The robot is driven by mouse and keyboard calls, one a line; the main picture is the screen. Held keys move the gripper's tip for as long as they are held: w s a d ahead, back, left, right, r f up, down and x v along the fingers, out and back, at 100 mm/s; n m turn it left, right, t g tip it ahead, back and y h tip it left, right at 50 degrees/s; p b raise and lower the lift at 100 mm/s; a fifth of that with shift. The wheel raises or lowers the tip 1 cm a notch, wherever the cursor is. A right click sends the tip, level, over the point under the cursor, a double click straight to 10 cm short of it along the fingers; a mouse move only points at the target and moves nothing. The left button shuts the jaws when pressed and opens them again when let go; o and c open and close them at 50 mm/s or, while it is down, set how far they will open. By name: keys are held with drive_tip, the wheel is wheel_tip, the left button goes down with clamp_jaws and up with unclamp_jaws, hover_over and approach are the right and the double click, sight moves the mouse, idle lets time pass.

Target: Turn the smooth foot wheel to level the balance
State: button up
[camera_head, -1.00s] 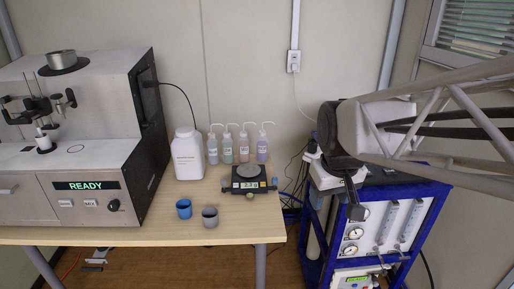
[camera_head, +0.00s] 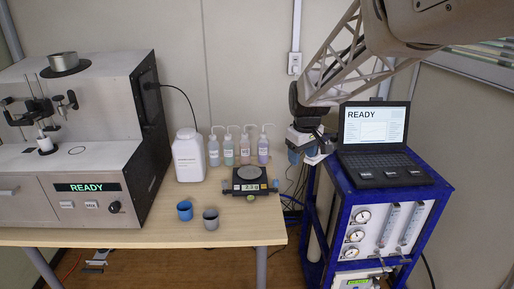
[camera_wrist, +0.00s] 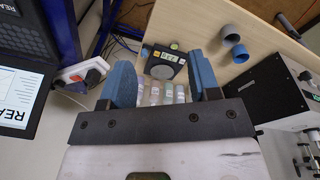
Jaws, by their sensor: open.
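The balance (camera_head: 250,176), dark with a round grey pan and a small lit display, stands near the right edge of the wooden table. A small knob shows at its right front corner (camera_head: 274,185), another at its left; I cannot tell which is smooth. A round green part (camera_head: 250,198) shows at its front. My gripper (camera_head: 302,156) is to the right of the balance, apart from it, beyond the table edge. In the wrist view, my gripper (camera_wrist: 160,66) has its two blue fingers spread, with the balance (camera_wrist: 162,66) seen beyond the gap. Its foot wheels are unclear there.
Several wash bottles (camera_head: 245,147) and a white jug (camera_head: 188,156) stand behind and left of the balance. A blue cup (camera_head: 185,211) and a grey cup (camera_head: 210,218) stand in front-left. A laptop (camera_head: 377,150) sits on the blue-framed cart (camera_head: 345,212) to the right.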

drive_tip(key=w+a+f+n, duration=0.1)
drive_tip(key=w+f+n, duration=0.1)
drive_tip(key=w+f, duration=0.5)
drive_tip(key=w+f+n, duration=0.1)
drive_tip(key=w+f, duration=0.2)
drive_tip(key=w, duration=0.7)
drive_tip(key=n+g, duration=0.1)
drive_tip(key=n, duration=0.2)
hover_over(276, 180)
drive_tip(key=f, duration=1.4)
drive_tip(key=shift+s+f, duration=0.25)
drive_tip(key=shift+s, duration=0.1)
drive_tip(key=shift+w+f+n, duration=0.25)
drive_tip(key=shift+f+n, duration=0.05)
drive_tip(key=shift+f, duration=0.1)
drive_tip(key=shift+f, duration=3.9)
drive_tip(key=c, duration=0.9)
